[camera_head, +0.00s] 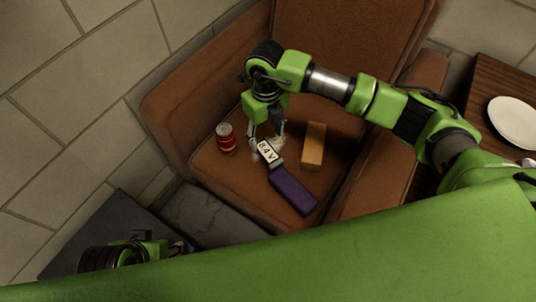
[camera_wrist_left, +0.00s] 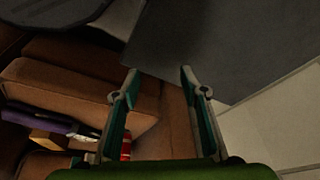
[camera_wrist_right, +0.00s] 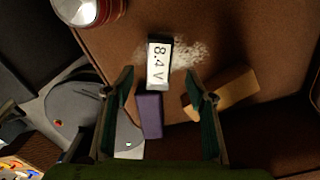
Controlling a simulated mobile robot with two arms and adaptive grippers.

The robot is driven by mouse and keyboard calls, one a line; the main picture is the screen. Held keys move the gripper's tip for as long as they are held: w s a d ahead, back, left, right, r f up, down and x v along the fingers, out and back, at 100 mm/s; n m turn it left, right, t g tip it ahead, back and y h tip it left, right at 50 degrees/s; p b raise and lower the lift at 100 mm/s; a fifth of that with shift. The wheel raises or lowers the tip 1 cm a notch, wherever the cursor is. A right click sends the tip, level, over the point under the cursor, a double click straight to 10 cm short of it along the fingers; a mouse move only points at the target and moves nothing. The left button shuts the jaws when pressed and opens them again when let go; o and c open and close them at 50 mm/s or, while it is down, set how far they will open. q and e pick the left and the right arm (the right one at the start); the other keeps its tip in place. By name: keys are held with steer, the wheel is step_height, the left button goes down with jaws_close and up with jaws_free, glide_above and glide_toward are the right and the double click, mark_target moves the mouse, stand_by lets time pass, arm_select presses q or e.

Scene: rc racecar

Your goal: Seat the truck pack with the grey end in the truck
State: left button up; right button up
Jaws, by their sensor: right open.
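My right gripper (camera_head: 267,138) is open above the armchair seat. Its fingers (camera_wrist_right: 159,76) stand apart on either side of a dark-edged piece with a white "8.4 V" label (camera_wrist_right: 158,62), without visible contact. In the head view the label (camera_head: 267,150) has a grey part beside it, and a long purple piece (camera_head: 293,190) lies at its lower end. I cannot tell whether label and purple piece are one pack. My left gripper (camera_wrist_left: 159,75) is open and empty, low at the left in the head view (camera_head: 176,247). I cannot make out the truck.
A red can (camera_head: 226,138) stands left of the label, and an orange-tan block (camera_head: 313,146) lies right of it on the brown armchair (camera_head: 215,170). Pale wisps surround the label. A white plate (camera_head: 514,122) is on a side table at right.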

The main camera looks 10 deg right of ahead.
mark_target(266, 149)
arm_select(q)
steer(key=shift+f, duration=0.15)
arm_select(e)
steer(key=shift+f, duration=0.7)
arm_select(q)
steer(key=shift+w, duration=0.25)
arm_select(e)
steer(key=shift+f, duration=0.25)
step_height(266, 149, down, 4)
steer(key=shift+a+f+b, duration=0.1)
steer(key=shift+b, duration=0.65)
steer(key=shift+f, duration=0.2)
arm_select(q)
steer(key=w+d+r+t+h, duration=0.1)
steer(key=w+d+r+t, duration=0.1)
steer(key=w, duration=0.5)
steer(key=shift+w+d+r+t, duration=0.15)
steer(key=shift+r+t, duration=0.1)
steer(key=shift+t, duration=0.65)
arm_select(e)
steer(key=c, duration=1.3)
jaws_close()
steer(key=shift+r, duration=0.15)
